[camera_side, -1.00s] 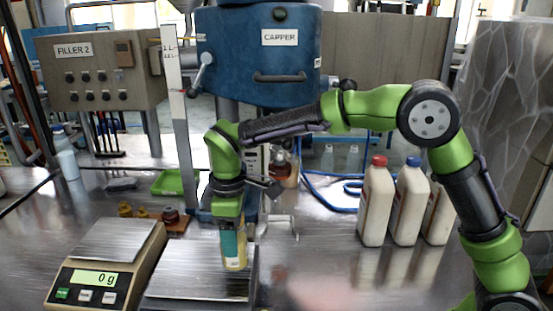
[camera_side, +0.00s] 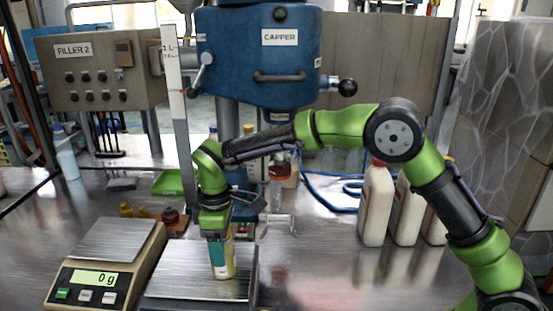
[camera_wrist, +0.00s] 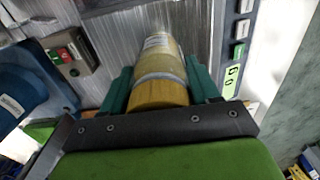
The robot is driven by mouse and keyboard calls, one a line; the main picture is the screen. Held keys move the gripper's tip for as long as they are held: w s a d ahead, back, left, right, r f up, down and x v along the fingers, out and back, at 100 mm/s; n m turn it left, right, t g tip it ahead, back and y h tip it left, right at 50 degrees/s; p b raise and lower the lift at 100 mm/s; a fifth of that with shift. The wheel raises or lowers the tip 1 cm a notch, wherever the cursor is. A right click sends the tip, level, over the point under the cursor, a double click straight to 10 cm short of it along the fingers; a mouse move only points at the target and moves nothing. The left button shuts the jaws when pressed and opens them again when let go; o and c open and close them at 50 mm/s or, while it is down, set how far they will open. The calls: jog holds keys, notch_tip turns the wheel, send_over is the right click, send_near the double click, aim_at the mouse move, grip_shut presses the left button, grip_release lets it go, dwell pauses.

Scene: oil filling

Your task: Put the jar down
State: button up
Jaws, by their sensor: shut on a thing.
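The jar (camera_side: 229,264) is a yellowish cylinder with a pale label, upright in the side view. My gripper (camera_side: 217,252) is shut on it from above, with a teal finger across its side. In the wrist view the jar (camera_wrist: 160,70) lies between the two teal fingers of my gripper (camera_wrist: 163,85). The jar's lower end is at the metal plate (camera_side: 180,285) at the front centre; I cannot tell whether it touches.
A scale (camera_side: 105,270) reading 0 g stands left of the plate. The blue capper (camera_side: 262,60) rises behind. White bottles (camera_side: 375,205) stand to the right.

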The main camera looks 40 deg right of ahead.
jog(key=o, duration=1.1)
jog(key=shift+o, duration=0.2)
jog(key=shift+r, duration=0.1)
notch_tip(320, 180, up, 12)
jog(key=shift+f, duration=0.1)
jog(key=s+d+r+m+t, duration=0.2)
jog(key=s+d+r+m, duration=0.1)
jog(key=s+d+r, duration=0.25)
jog(key=s+d+f+m+t+y, duration=0.1)
jog(key=s+d+f+m+t, duration=0.1)
jog(key=s+d+m, duration=0.3)
jog(key=s+d+f+m+t+y, duration=0.1)
jog(key=s+d+m, duration=0.4)
jog(key=s, duration=0.7)
jog(key=shift+s+d+f+t, duration=0.3)
jog(key=shift+d+f+t, duration=0.2)
jog(key=shift+f+t, duration=0.45)
jog(key=shift+r, duration=0.2)
